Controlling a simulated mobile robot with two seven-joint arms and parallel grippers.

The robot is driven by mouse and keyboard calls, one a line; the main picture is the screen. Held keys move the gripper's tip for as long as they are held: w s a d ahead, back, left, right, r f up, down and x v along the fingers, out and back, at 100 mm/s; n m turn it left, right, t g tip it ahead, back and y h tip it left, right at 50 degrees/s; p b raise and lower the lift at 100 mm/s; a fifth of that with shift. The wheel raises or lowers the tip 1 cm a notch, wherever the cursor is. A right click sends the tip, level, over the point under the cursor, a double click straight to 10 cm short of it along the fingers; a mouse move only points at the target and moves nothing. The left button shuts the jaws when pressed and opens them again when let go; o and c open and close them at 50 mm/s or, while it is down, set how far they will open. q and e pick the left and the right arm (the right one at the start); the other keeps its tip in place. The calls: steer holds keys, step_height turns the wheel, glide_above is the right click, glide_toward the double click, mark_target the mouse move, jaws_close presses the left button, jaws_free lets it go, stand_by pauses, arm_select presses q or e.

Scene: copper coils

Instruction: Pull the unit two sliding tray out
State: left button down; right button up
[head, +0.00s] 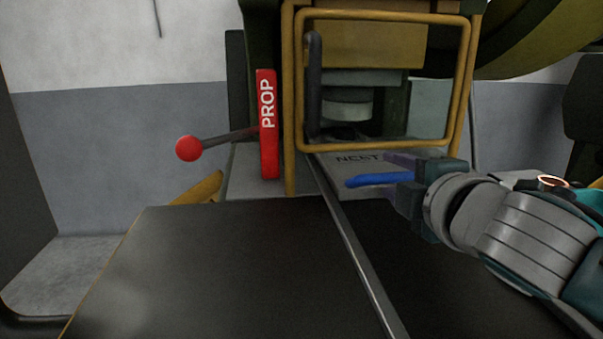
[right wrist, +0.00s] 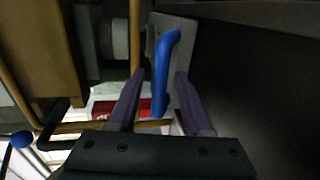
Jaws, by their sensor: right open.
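The sliding tray (head: 364,160) is a grey plate marked with dark lettering, partly readable as NEST, low in the press opening. Its blue bar handle (head: 368,181) points left in the head view. My right gripper (head: 394,178) is at the handle, with its fingers apart. In the right wrist view the blue handle (right wrist: 160,80) stands between the two open purple-grey fingers, and I see gaps beside it. Part of the tray is hidden behind the gripper and guard frame. My left gripper is not in view.
A yellow guard frame (head: 290,100) surrounds the press opening just above the tray. A red PROP block (head: 268,125) and a red-knobbed lever (head: 188,148) stand to its left. A dark table (head: 210,265) with a metal rail (head: 352,240) lies in front, clear on top.

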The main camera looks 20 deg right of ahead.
jaws_close()
stand_by(1.3)
